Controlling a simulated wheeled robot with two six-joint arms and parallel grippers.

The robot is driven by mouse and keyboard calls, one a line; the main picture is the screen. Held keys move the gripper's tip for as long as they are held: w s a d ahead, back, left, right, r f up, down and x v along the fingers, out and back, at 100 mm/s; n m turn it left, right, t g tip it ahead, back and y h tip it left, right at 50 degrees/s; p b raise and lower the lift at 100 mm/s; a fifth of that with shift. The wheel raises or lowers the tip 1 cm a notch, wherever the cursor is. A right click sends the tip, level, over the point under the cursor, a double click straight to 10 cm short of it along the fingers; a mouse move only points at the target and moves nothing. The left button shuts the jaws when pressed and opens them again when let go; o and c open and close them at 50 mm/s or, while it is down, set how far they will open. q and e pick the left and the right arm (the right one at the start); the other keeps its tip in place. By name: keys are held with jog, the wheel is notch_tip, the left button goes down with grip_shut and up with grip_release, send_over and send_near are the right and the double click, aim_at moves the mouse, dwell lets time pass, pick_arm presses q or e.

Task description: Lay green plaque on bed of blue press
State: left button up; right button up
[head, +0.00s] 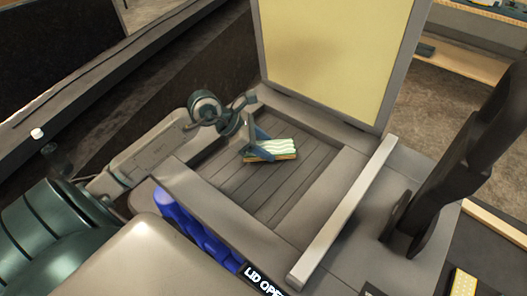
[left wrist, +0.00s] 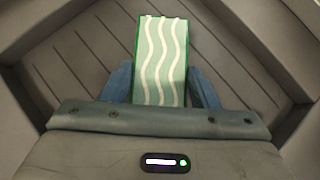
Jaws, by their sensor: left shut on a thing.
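The green plaque (head: 275,148), with wavy white lines, is over the slatted grey bed (head: 262,196) of the press in the head view. My left gripper (head: 257,149) is shut on its near end. In the left wrist view the plaque (left wrist: 161,60) sticks out between the two blue fingers (left wrist: 160,88), with the slats behind it. I cannot tell whether its underside touches the bed. The press lid (head: 335,55) stands open at the back, with a pale yellow inner face. My right gripper is not in view.
A raised grey rim surrounds the bed. A pale bar (head: 342,212) lies along the right side, and a blue ribbed part (head: 197,229) is at the front left. A label (head: 262,279) reads "LID OPE", cut off. A tall dark shape (head: 465,165) stands at right.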

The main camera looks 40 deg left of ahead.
pick_arm(q)
notch_tip(320, 180, down, 3)
jog(key=shift+r+p, duration=0.2)
jog(key=shift+p, duration=0.3)
jog(key=shift+s+f, duration=0.1)
jog(key=shift+f, duration=0.15)
jog(key=shift+f, duration=0.1)
jog(key=shift+f+b, duration=0.15)
jog(key=shift+b, duration=0.15)
jog(key=o, duration=1.1)
